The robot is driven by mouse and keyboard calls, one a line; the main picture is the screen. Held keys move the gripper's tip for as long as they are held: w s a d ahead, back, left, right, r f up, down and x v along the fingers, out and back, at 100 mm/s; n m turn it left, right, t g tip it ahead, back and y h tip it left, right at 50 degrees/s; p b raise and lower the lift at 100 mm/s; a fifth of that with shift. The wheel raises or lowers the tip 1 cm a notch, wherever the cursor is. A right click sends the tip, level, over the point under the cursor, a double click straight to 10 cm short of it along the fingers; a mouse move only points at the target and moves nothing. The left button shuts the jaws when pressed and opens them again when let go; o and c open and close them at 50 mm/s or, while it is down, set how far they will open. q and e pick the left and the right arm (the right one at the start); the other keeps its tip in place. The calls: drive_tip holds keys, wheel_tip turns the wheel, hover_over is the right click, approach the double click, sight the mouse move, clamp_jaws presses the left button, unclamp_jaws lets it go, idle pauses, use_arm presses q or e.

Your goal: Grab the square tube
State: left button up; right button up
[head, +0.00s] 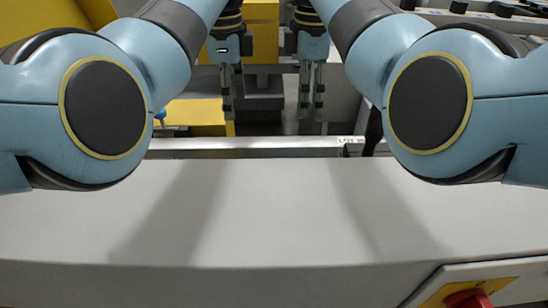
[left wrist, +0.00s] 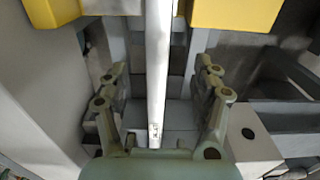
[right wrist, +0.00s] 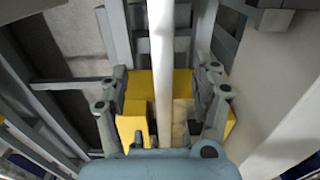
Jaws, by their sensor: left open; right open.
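The square tube (head: 255,146) is a long, pale metal bar lying across the head view behind the grey front panel, with a small printed mark near its right end. My left gripper (head: 228,108) points down beyond the tube in the head view, open. In the left wrist view the tube (left wrist: 158,65) runs lengthwise between its spread fingers. My right gripper (head: 312,112) also hangs open with its fingers pointing down. In the right wrist view the tube (right wrist: 162,65) passes between its two fingers. I see no finger clearly touching the tube; the height gap is unclear.
A wide light-grey panel (head: 270,215) fills the front, with a red knob (head: 468,299) on yellow at lower right. Yellow blocks (head: 195,117) stand beyond the tube on the left. Yellow parts (right wrist: 180,82) also lie below the tube in the right wrist view.

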sight(303, 141)
use_arm(q)
drive_tip(key=shift+f, duration=0.4)
drive_tip(key=shift+s, duration=0.1)
drive_tip(key=shift+s+f, duration=0.1)
wheel_tip(303, 141, down, 10)
drive_tip(key=shift+f, duration=0.2)
use_arm(e)
wheel_tip(303, 141, down, 12)
drive_tip(key=shift+s+r, duration=0.15)
drive_tip(key=shift+r, duration=0.1)
use_arm(q)
clamp_jaws()
use_arm(e)
clamp_jaws()
